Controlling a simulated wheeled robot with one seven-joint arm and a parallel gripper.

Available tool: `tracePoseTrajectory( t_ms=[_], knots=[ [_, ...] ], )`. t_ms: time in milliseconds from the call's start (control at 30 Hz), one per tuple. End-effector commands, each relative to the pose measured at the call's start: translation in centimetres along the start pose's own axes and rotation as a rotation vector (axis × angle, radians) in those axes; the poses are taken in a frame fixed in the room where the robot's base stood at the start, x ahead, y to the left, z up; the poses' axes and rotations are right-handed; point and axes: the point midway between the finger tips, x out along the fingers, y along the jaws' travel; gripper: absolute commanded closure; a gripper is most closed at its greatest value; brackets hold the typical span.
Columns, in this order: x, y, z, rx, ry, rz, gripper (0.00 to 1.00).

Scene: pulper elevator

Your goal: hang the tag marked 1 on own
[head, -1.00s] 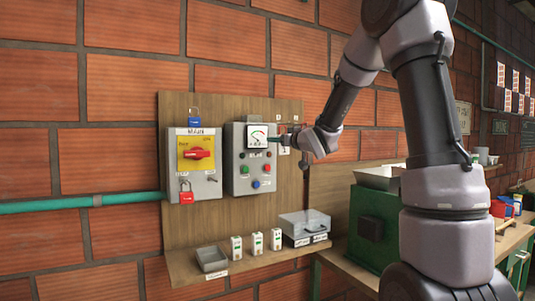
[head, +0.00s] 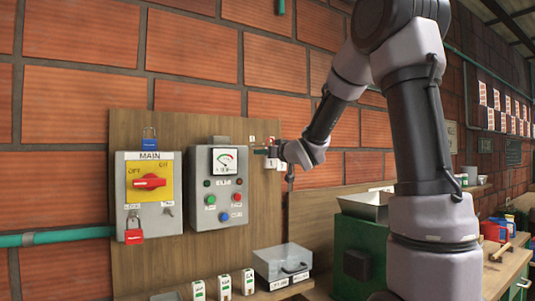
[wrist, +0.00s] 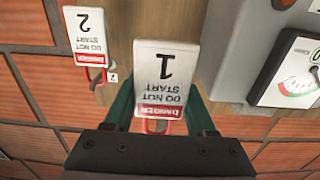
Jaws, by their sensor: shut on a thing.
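The tag marked 1 (wrist: 166,72) is white with a red DANGER band and "DO NOT START"; it appears upside down in the wrist view. My gripper (wrist: 160,108) is shut on its red-banded end, with a green finger on either side. In the head view my gripper (head: 264,151) is at the board just right of the grey box with the gauge. A similar tag marked 2 (wrist: 88,36) hangs on the board beside it in the wrist view.
The grey gauge box (head: 222,170) stands close beside my gripper. A blue padlock (head: 150,132) is above the MAIN box. A clear-lidded case (head: 283,262) and several small white blocks (head: 224,287) stand on the ledge below. A green machine (head: 365,245) is at right.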

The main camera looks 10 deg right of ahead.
Motion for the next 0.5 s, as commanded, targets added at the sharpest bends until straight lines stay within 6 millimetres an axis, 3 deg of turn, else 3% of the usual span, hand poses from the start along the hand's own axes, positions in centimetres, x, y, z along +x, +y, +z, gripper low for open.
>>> tracePoseTrajectory(
  t_ms=[500],
  knots=[
    [3.2, 0.0, 0.3, 0.000, 0.000, 0.000, 1.00]
  ],
)
